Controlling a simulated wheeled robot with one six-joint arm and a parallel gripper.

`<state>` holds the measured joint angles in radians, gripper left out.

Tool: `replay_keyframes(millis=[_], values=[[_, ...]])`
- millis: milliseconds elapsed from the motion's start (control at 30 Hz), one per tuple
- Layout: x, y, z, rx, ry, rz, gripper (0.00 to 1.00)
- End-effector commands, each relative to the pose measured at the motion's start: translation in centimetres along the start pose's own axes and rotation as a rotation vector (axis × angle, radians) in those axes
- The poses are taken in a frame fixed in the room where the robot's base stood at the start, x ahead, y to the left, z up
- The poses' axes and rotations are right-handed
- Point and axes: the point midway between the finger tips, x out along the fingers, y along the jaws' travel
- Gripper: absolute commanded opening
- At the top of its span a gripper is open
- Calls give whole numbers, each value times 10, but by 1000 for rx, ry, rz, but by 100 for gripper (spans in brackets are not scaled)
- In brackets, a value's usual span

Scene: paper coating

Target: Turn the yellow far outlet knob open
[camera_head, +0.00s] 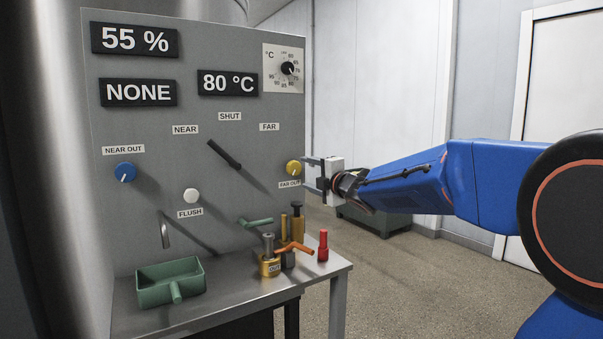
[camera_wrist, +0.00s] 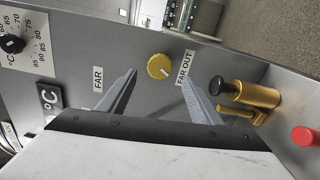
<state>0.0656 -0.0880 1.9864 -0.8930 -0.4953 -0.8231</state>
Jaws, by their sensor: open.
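The yellow far outlet knob (camera_head: 293,167) is on the right side of the grey panel, above the FAR OUT label (camera_head: 289,184). In the wrist view the knob (camera_wrist: 160,66) shows between and just beyond my two fingertips, with a pale line across its face. My gripper (camera_head: 313,172) is open and empty, to the right of the knob in the head view. In the wrist view its fingers (camera_wrist: 159,76) lie to either side of the knob. They look apart from it, though the exact gap is hard to tell.
A black selector lever (camera_head: 224,154) and a blue near outlet knob (camera_head: 124,172) are on the panel. Below, a shelf (camera_head: 225,307) holds a green tray (camera_head: 170,289), brass fittings (camera_head: 298,227) and a red-topped piece (camera_head: 323,246).

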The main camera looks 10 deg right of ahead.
Motion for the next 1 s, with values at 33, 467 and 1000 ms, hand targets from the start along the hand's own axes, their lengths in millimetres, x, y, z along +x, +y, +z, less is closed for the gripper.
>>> replay_keyframes(millis=[33, 467, 1000], values=[[-11, 0, 1, 0, -2, 1, 59], [-84, 0, 0, -1, -1, 0, 59], [-104, -1, 0, 1, 1, -1, 59]])
